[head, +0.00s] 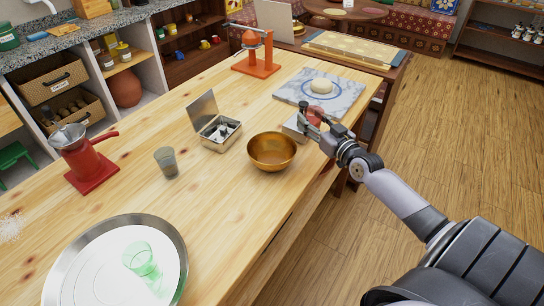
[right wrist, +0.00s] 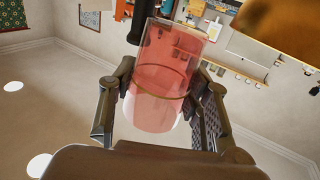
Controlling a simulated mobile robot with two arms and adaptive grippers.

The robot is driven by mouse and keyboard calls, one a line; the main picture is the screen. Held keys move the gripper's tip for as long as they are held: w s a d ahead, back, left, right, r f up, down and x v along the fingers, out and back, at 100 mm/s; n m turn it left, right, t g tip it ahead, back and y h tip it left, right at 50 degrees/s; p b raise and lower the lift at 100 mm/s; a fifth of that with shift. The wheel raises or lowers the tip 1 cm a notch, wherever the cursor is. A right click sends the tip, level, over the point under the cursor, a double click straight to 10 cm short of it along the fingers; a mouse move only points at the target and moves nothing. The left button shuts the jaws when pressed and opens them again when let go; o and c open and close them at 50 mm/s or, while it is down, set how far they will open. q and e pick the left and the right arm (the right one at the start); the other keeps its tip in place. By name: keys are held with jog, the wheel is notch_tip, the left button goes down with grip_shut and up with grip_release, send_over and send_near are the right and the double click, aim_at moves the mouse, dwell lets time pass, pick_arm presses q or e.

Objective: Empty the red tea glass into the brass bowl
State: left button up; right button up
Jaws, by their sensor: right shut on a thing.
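The red tea glass (head: 315,116) is see-through and reddish. My right gripper (head: 313,122) is shut on it, to the right of the brass bowl and a little behind it. The right wrist view shows the glass (right wrist: 165,75) between my two fingers (right wrist: 158,110), with a thin brown ring around it. I cannot tell how much is in it. The brass bowl (head: 273,150) stands on the wooden table near its right edge, and its inside looks empty. A golden-brown surface, likely the bowl (right wrist: 285,25), fills the top right corner of the wrist view. My left gripper is not in view.
An open tin box (head: 220,133) and a grey glass (head: 166,162) stand left of the bowl. A marble slab (head: 345,90) with dough lies behind the gripper. A round tray (head: 65,285) holding a green glass (head: 142,262) is at the front left.

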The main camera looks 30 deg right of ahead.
jog(key=shift+a+r, duration=0.1)
jog(key=shift+r, duration=0.05)
jog(key=shift+r+p, duration=0.3)
jog(key=d+r+p, duration=0.1)
jog(key=d+r, duration=0.1)
jog(key=r, duration=0.1)
jog(key=d+r+p, duration=0.1)
jog(key=r, duration=0.1)
jog(key=shift+s+r+p, duration=0.2)
jog(key=shift+s+p, duration=0.1)
jog(key=shift+s, duration=0.05)
